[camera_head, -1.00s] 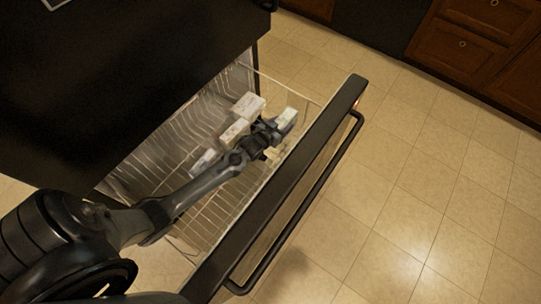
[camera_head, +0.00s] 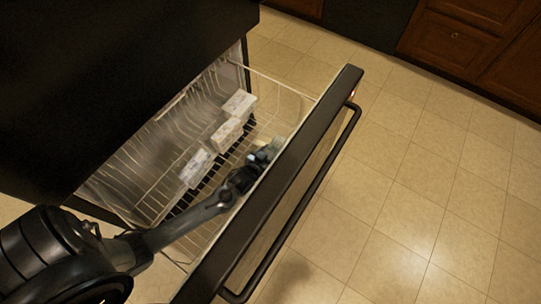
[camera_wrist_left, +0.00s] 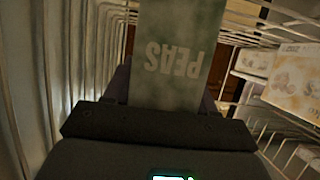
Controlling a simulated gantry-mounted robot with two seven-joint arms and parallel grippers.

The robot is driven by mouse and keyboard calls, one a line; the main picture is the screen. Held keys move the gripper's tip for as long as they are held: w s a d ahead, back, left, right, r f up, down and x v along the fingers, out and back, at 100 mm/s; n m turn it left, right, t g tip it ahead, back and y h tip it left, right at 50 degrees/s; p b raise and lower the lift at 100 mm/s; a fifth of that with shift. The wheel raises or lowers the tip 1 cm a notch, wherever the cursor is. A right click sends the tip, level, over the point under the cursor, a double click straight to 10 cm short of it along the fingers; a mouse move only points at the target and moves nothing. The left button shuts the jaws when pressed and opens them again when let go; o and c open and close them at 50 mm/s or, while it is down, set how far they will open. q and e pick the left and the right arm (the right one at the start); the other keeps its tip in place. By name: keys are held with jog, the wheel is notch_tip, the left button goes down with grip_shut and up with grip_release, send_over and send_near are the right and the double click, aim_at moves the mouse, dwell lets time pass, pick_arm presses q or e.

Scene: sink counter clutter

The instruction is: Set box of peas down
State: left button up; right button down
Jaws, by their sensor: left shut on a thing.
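The box of peas (camera_wrist_left: 178,62) is greenish, with the word PEAS upside down in the left wrist view. My left gripper (camera_wrist_left: 175,105) is shut on it, with the box reaching out from between the fingers. In the head view the left gripper (camera_head: 250,170) is down inside the wire basket (camera_head: 285,80), close behind the drawer front. Only a small pale part of the peas box (camera_head: 272,147) shows there. I cannot tell whether the box touches the basket floor. My right gripper is not in view.
Three pale boxes lie in the basket: one at the back (camera_head: 240,104), one in the middle (camera_head: 227,133) and one nearer (camera_head: 196,168). The dark drawer front (camera_head: 300,165) with its bar handle (camera_head: 335,160) stands close to my gripper. Wire walls border the wrist view.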

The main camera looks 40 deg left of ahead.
pick_arm(q)
jog(key=shift+f, duration=0.1)
jog(key=shift+f, duration=0.15)
jog(key=o, duration=1.3)
jog(key=shift+f, duration=0.1)
jog(key=shift+r, duration=0.2)
jog(key=shift+s+r+p, duration=0.2)
jog(key=shift+s+p, duration=0.05)
jog(key=shift+p, duration=0.1)
jog(key=shift+p+v, duration=2.5)
jog(key=shift+v, duration=3.2)
